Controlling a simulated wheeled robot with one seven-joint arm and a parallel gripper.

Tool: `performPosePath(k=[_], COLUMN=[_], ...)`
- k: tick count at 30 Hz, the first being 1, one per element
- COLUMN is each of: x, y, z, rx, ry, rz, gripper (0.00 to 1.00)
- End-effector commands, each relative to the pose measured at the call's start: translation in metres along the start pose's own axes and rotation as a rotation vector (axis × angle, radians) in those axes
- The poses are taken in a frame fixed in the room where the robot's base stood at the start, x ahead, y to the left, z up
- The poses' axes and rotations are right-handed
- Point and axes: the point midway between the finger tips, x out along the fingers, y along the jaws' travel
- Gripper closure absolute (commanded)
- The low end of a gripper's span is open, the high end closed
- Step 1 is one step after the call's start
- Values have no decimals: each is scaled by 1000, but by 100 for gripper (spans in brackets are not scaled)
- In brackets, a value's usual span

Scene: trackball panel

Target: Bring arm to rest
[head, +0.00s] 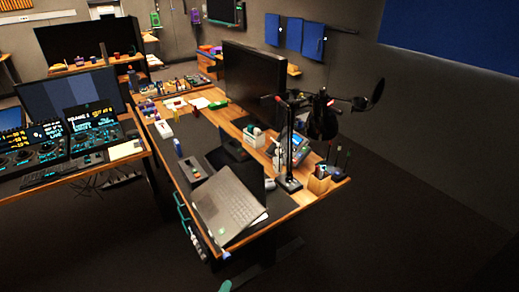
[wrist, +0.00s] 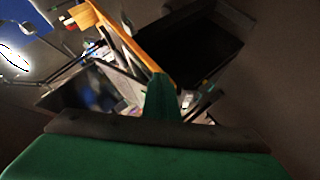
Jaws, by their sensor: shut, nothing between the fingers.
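My gripper (wrist: 160,95) shows in the wrist view as a green tapered tip above a dark bar and a wide green body. Its fingers are together and nothing is held between them. It is clear of the wooden desk (wrist: 140,52), which shows tilted behind it. In the head view I cannot make out my gripper for sure; a small green piece (head: 225,286) shows at the bottom edge, and I cannot tell what it is. Two control panels (head: 88,138) with lit screens stand on the left desk, apart from the gripper.
The middle wooden desk (head: 334,186) carries an open laptop (head: 228,204), a large black monitor (head: 254,85), a microphone arm (head: 289,150) and a pen holder (head: 319,182). Cables hang under the left desk. The dark floor (head: 400,240) at the right is clear.

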Motion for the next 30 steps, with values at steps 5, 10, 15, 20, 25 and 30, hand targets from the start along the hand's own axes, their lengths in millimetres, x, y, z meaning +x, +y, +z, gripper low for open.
performPosePath(k=[5, 10, 15, 20, 25, 30], x=[-18, -48, -86, -128, -177, -224], y=[-16, -24, -26, -21, -8, 14], z=[55, 94, 126, 147, 162, 169], rx=[56, 146, 262, 394, 548, 706], ry=[58, 115, 163, 204, 244, 279], rz=[-71, -127, -165, -179, -169, -128], gripper=[100, 100, 100, 100, 100, 100])
